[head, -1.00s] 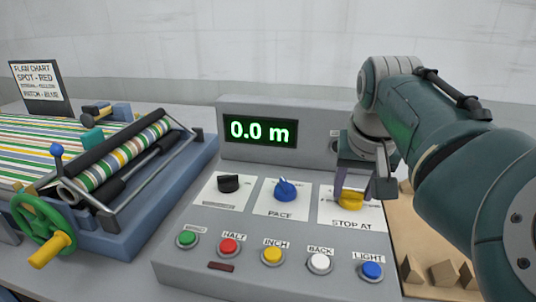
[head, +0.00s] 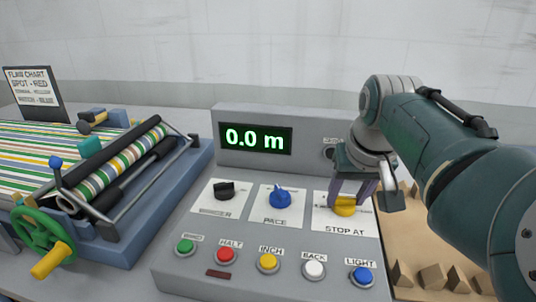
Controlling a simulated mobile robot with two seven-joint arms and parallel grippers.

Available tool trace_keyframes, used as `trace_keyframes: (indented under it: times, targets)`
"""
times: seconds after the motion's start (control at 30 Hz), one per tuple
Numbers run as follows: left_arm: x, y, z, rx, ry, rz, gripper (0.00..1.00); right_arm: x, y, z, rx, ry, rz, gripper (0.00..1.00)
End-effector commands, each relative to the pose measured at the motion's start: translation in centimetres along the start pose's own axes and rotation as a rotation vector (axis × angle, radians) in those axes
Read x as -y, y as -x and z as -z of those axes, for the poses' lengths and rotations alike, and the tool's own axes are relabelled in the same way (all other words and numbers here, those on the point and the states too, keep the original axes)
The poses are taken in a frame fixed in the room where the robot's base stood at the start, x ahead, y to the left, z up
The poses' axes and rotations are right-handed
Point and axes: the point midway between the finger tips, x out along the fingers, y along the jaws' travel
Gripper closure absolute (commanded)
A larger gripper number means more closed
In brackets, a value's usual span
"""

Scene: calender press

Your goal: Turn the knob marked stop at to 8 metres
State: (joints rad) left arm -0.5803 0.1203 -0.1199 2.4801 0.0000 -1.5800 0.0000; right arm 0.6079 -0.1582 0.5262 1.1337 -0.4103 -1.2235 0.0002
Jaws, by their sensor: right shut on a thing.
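The yellow knob (head: 344,207) sits on a white plate (head: 331,224) marked STOP AT, at the right of the grey control panel. My right gripper (head: 347,204) reaches down from above and is shut on this yellow knob. Its fingers stand on either side and hide part of the knob and the scale behind it, so I cannot read the setting. The green display (head: 255,139) above reads 0.0 m. My left gripper is not in view.
A blue PACE knob (head: 279,198) and a black knob (head: 225,190) are left of the yellow one. Several coloured buttons line the panel's front, including a blue LIGHT button (head: 362,277). A wooden tray (head: 413,252) with blocks lies right. The press with its green handwheel (head: 43,240) stands left.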

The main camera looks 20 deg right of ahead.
Motion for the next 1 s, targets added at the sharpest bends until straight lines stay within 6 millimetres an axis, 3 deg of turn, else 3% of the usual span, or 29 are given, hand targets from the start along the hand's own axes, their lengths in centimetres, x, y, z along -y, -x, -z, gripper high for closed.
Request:
trace_keyframes:
  times: [0.1, 0.33, 0.7, 1.0]
  targets:
    - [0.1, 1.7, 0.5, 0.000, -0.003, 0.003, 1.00, -0.3, 0.4, 0.1, 0.003, 0.086, 0.031, 1.00]
    - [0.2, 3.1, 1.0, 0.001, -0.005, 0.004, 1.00, -0.4, 0.2, 0.1, 0.002, 0.268, 0.107, 1.00]
    - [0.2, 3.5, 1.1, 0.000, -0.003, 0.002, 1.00, -0.5, -0.1, 0.1, 0.001, 0.494, 0.202, 1.00]
    - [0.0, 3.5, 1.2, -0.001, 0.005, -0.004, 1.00, -0.4, -0.1, 0.1, 0.000, 0.572, 0.235, 1.00]
